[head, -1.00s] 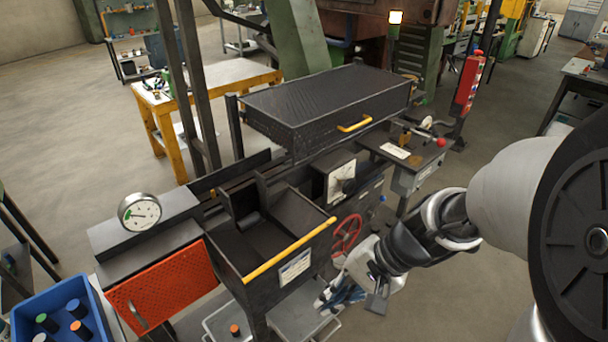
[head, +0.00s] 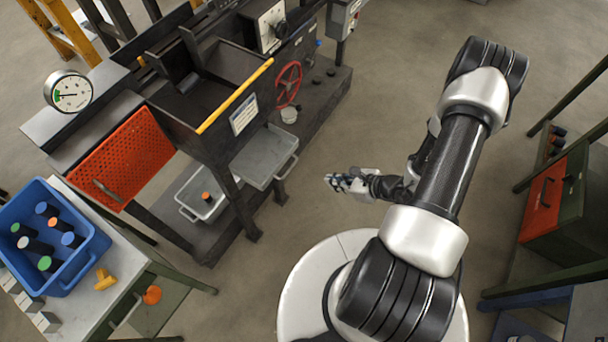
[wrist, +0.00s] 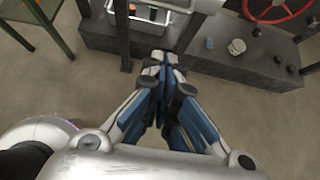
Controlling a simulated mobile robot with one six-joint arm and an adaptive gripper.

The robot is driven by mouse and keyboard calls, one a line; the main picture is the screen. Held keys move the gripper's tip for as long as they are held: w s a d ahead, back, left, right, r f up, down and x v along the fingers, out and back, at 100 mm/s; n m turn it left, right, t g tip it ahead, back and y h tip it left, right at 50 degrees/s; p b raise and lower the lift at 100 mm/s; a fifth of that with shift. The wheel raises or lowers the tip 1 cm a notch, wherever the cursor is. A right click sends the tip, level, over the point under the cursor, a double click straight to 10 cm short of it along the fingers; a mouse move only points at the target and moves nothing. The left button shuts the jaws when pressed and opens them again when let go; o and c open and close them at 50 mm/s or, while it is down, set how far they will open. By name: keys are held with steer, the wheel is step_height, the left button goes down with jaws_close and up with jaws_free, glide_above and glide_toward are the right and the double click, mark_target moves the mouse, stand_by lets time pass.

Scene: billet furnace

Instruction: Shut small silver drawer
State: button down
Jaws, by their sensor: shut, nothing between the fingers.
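The small silver drawer (head: 262,158) is a flat grey-silver tray with a bar handle at its front. It sticks out beneath the black hopper with the yellow rail (head: 236,94), so it stands open. Part of it shows at the top edge of the wrist view (wrist: 198,5). My gripper (head: 338,182) is over the floor to the right of the drawer in the head view, apart from it. In the wrist view my gripper (wrist: 163,60) has its fingers together and holds nothing.
A lower grey bin (head: 203,198) with an orange-topped cylinder sits on the machine's base plate. A red handwheel (head: 287,84) is right of the drawer. A blue crate (head: 88,262) stands on a bench at left. The floor around my gripper is clear.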

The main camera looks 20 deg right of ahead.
steer(key=w+a+f+b, duration=0.3)
steer(key=w+a+f, duration=0.2)
steer(key=w+a, duration=0.2)
steer(key=shift+w+f, duration=0.25)
steer(key=shift+w, duration=0.9)
steer(key=shift+w, duration=0.1)
